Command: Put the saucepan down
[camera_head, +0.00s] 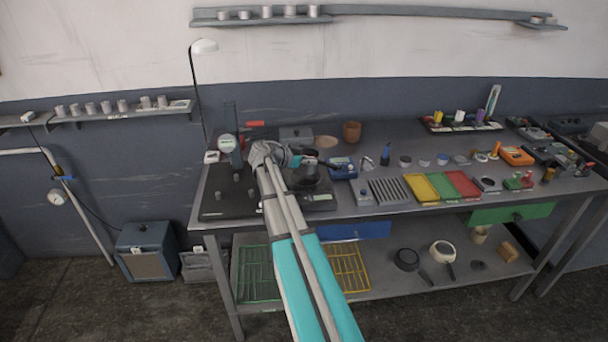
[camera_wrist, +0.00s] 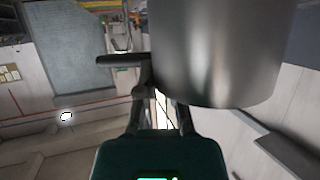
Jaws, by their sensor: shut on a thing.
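The saucepan (camera_head: 304,178) shows as a dark round pot at the left end of the workbench, partly hidden by my arm. In the wrist view its smooth grey metal wall (camera_wrist: 215,50) fills the upper right. Its dark handle (camera_wrist: 118,60) sticks out to the left, between my fingers. My gripper (camera_head: 294,161) is shut on the handle; its fingers also show in the wrist view (camera_wrist: 158,92). The pan is over or on a dark flat plate (camera_head: 235,205) on the bench. I cannot tell whether its base touches the plate.
A blue device (camera_head: 342,169) stands close to the right of the pan. A brown pot (camera_head: 351,132) and a grey box (camera_head: 296,137) stand behind. A gauge (camera_head: 228,144) is at the left. Coloured trays (camera_head: 421,188) lie further right. Two pans (camera_head: 408,259) (camera_head: 443,251) sit on the lower shelf.

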